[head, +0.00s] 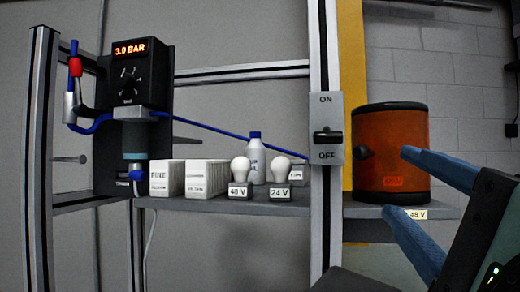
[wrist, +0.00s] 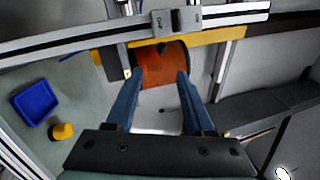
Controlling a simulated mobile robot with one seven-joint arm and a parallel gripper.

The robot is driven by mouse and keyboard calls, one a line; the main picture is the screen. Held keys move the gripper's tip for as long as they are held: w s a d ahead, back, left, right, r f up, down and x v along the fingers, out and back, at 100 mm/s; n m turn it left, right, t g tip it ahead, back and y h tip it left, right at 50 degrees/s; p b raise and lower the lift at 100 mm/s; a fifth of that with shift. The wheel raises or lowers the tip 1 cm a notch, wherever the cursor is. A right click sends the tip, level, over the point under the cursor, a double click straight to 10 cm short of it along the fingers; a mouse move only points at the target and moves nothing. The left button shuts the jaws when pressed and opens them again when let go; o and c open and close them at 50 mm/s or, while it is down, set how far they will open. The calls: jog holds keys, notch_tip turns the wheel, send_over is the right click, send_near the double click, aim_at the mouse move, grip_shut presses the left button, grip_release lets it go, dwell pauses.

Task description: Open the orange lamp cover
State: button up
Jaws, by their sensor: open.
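The orange lamp cover (head: 391,150) is a rounded orange shell with a dark top and base. It stands upright on the right end of the shelf in the head view and looks closed. A dark round knob (head: 361,152) sits on its left side. In the wrist view the orange cover (wrist: 162,64) shows beyond the fingertips. My gripper (head: 400,181) has two blue fingers spread apart with nothing between them. It is in front of the cover's right part in the head view. In the wrist view my gripper (wrist: 160,76) points toward the cover. Whether a fingertip touches it I cannot tell.
An upright post with an ON/OFF switch (head: 327,134) stands just left of the cover. Two bulbs marked 48 V (head: 240,172) and 24 V (head: 281,172), white boxes (head: 206,178) and a bottle (head: 255,160) share the shelf. A blue bin (wrist: 35,102) lies lower left in the wrist view.

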aim_at(365, 155)
jog(key=p+x, duration=0.3)
jog(key=x, duration=0.1)
jog(key=p+x, duration=0.3)
jog(key=x, duration=0.1)
jog(key=p+x, duration=0.3)
jog(key=x, duration=0.1)
jog(key=shift+w+a+r+p, duration=0.15)
jog(key=shift+a+r+p, duration=0.05)
jog(key=shift+a+p, duration=0.1)
grip_shut()
dwell(1.3)
